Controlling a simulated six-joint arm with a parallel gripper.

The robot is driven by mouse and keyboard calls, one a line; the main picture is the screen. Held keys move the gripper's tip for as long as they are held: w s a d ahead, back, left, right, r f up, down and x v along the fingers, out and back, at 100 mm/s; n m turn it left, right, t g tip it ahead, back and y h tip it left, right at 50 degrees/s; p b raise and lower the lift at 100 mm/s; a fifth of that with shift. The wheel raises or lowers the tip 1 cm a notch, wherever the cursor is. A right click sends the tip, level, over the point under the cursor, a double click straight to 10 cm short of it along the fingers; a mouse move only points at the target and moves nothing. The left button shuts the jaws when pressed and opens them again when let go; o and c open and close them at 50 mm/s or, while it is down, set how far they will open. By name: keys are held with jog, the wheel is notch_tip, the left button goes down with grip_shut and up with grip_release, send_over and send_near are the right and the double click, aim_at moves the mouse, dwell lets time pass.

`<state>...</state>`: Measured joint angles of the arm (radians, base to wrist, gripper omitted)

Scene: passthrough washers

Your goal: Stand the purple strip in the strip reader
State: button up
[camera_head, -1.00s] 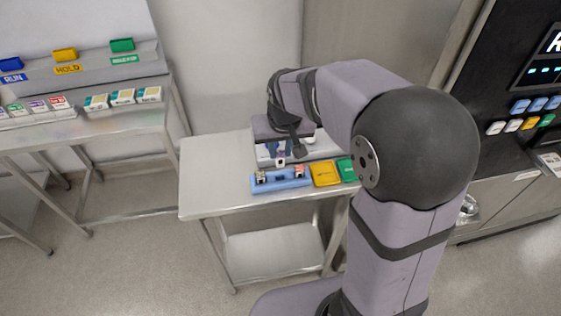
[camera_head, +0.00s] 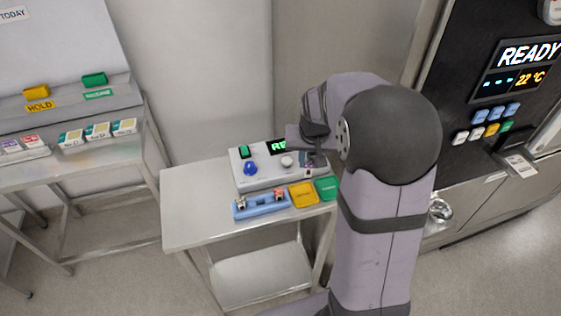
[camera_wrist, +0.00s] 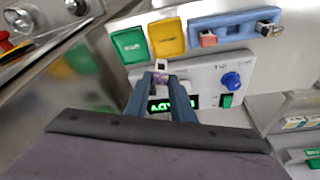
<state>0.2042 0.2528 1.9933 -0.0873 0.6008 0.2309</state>
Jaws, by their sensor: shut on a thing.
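My gripper (camera_wrist: 160,82) is shut on the purple strip (camera_wrist: 161,77), seen between the fingertips in the wrist view with its pale end outward. In the head view my gripper (camera_head: 311,152) is over the right end of the strip reader, and my arm hides part of it. The strip reader (camera_head: 256,179) is a white box with a blue knob, a green button and a lit green display; it also shows in the wrist view (camera_wrist: 207,75). I cannot tell whether the strip touches the reader or sits in a slot.
A blue rack (camera_head: 262,205) in front of the reader holds a red strip (camera_head: 279,195) and a pale one (camera_head: 241,203). A yellow tray (camera_head: 303,195) and a green tray (camera_head: 326,188) lie beside it. The steel table's left part (camera_head: 195,205) is clear.

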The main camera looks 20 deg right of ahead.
jog(key=w+d+r+n+y, duration=0.1)
jog(key=w+d+r+n, duration=0.3)
jog(key=w, duration=0.5)
jog(key=shift+d+r+p, duration=0.35)
jog(key=shift+d+r, duration=0.6)
jog(key=shift+r, duration=0.15)
jog(key=shift+f, duration=0.2)
notch_tip(320, 180, down, 5)
jog(key=b, duration=0.4)
jog(key=shift+r, duration=0.15)
jog(key=shift+f, duration=0.2)
dwell(0.4)
jog(key=shift+f+b, duration=0.7)
jog(key=shift+f, duration=0.1)
